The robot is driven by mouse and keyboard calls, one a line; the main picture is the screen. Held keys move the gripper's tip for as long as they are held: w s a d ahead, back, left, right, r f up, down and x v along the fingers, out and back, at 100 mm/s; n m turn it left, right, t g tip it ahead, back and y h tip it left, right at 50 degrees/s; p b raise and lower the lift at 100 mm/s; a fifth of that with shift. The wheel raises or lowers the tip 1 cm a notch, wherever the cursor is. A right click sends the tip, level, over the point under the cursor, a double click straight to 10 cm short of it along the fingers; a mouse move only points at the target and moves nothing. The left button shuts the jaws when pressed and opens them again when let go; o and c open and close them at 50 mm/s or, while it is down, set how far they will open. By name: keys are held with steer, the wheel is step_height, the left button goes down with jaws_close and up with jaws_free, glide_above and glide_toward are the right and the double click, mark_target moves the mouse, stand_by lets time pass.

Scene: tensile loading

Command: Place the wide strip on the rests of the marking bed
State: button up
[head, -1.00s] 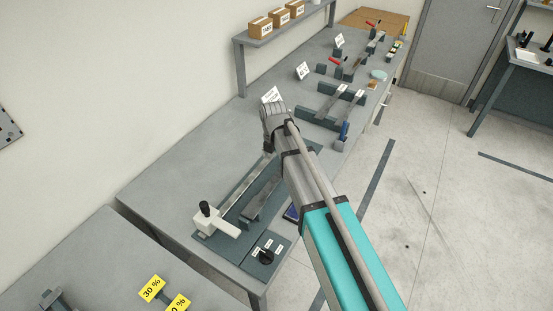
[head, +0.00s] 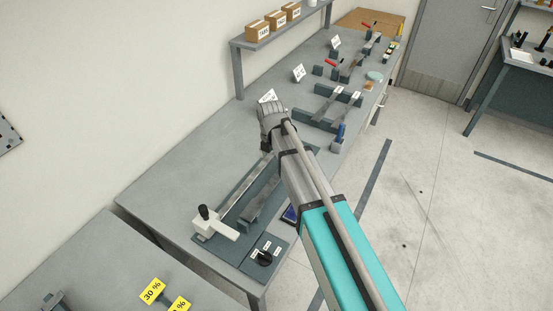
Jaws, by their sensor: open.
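My gripper (head: 266,147) points down over the far end of a long dark fixture, partly hidden by my wrist. It is open; I see nothing held in it. The fixture, which looks like the marking bed (head: 222,236), has a dark base, a white lever block at its near end, a long pale bar (head: 243,194) and a darker grey bar (head: 262,201) beside it. My arm hides its far right part. I cannot tell whether either bar is the wide strip. Farther back, grey strips (head: 326,105) with white labels lie across a dark rack (head: 313,119).
A blue item (head: 339,136) stands near the bench's right edge. Red-handled clamps (head: 333,62) are at the back. A shelf (head: 270,42) with boxes is along the wall. The bench's left side is clear.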

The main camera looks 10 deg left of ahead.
steer(key=s+d+m, duration=0.4)
steer(key=d+m, duration=0.6)
steer(key=d, duration=0.1)
steer(key=s+d+m, duration=0.3)
steer(key=d+m, duration=0.7)
steer(key=m, duration=0.1)
steer(key=s+d+m, duration=0.4)
steer(key=d+m, duration=0.7)
steer(key=shift+s+d, duration=0.3)
steer(key=shift+s, duration=0.05)
steer(key=shift+a, duration=0.1)
